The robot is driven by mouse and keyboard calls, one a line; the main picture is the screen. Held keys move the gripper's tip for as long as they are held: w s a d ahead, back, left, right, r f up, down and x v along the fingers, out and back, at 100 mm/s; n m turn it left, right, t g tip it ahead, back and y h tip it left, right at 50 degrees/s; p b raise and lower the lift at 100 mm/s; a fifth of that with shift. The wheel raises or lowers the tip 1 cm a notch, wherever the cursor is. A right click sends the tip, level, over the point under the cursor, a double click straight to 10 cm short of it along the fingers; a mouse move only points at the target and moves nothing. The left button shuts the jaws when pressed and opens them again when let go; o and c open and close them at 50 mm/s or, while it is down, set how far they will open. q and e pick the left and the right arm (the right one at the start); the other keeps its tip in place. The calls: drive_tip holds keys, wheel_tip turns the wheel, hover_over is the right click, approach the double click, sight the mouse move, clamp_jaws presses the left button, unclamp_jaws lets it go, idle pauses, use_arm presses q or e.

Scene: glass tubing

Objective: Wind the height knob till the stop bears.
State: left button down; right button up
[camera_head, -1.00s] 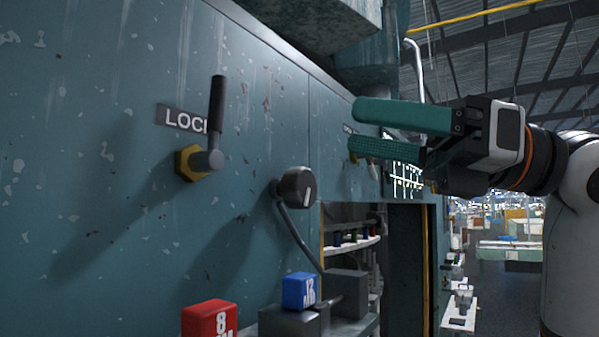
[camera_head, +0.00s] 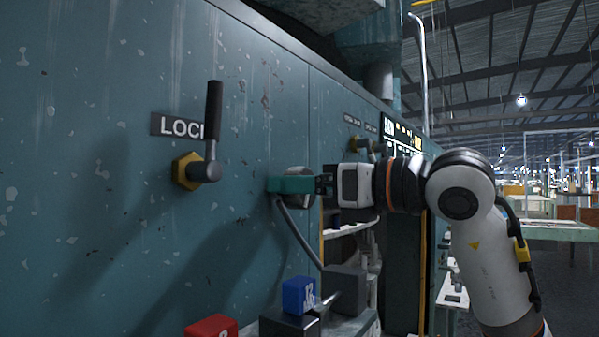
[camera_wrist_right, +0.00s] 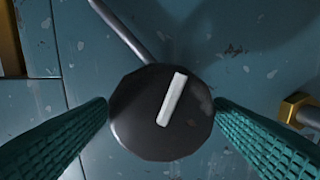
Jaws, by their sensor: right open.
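The height knob is a dark round knob with a white pointer bar; it shows in the right wrist view (camera_wrist_right: 143,115), its bar tilted slightly right of upright. My right gripper (camera_wrist_right: 162,108) is open with its green ribbed fingers on either side of the knob. The fingertips sit very close to its rim; I cannot tell whether they touch it. In the head view my right gripper (camera_head: 290,184) is at the panel and hides most of the knob. The stop cannot be made out. My left gripper is not in view.
A LOCK lever (camera_head: 212,125) on a brass hex nut (camera_head: 186,171) sticks out left of the knob. Below are a blue block (camera_head: 299,295) and a red block (camera_head: 212,326). An open bay with shelves lies right of the panel.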

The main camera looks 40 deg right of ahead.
drive_tip(key=shift+w+a, duration=0.2)
drive_tip(key=shift+w, duration=0.25)
drive_tip(key=c, duration=0.9)
drive_tip(key=shift+c, duration=0.3)
drive_tip(key=m+b, duration=0.1)
drive_tip(key=m, duration=0.2)
drive_tip(key=shift+d+m, duration=0.1)
drive_tip(key=shift+m, duration=0.2)
drive_tip(key=shift+d+m+b, duration=0.1)
drive_tip(key=shift+m+b, duration=0.6)
drive_tip(key=shift+m, duration=1.3)
